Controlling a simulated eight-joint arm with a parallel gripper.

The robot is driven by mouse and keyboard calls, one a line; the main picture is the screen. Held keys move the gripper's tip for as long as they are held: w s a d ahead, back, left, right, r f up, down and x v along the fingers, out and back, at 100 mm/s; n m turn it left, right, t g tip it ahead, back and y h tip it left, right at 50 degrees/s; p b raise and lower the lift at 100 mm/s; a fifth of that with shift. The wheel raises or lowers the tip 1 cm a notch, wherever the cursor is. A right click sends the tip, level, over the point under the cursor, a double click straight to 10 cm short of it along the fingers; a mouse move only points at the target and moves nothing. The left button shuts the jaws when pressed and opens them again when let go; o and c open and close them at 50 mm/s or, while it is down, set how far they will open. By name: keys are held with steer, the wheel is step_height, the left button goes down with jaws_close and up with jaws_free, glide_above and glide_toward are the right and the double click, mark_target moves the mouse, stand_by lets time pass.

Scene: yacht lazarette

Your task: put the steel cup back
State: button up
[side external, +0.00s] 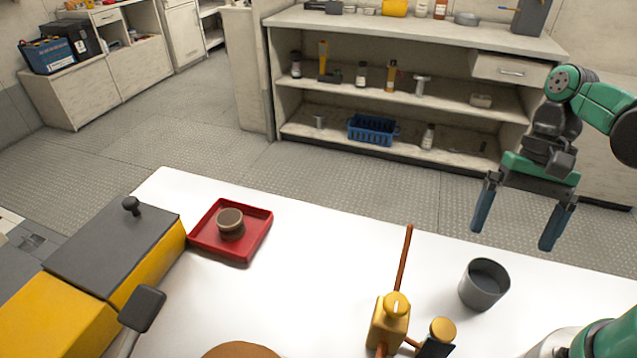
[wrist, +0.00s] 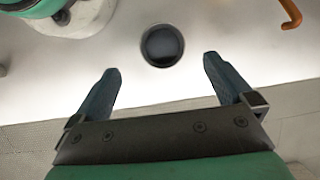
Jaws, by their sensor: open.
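The grey steel cup (side external: 484,285) stands upright on the right part of the white table, open end up. It also shows in the wrist view (wrist: 162,45), just beyond the fingertips and roughly centred between them. My gripper (side external: 517,232) is open and empty, above and behind the cup near the table's far edge. In the wrist view my gripper (wrist: 158,66) has its two dark fingers spread wide, apart from the cup. A red tray (side external: 262,236) at the left of the table holds a small brown round object (side external: 230,223).
A yellow-and-grey box (side external: 115,245) stands at far left. The table's middle is clear. Shelves (side external: 400,95) stand behind.

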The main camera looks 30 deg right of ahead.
steer(key=w+a+r+n+t+h, duration=0.1)
steer(key=w+r+n+t+h, duration=0.2)
steer(key=w+n+t, duration=0.4)
steer(key=n+t, duration=0.1)
steer(key=t, duration=0.2)
steer(key=shift+w+a+r+n+h, duration=0.25)
steer(key=shift+w+r+n+h, duration=0.05)
steer(key=shift+w+r+n, duration=0.1)
stand_by(0.8)
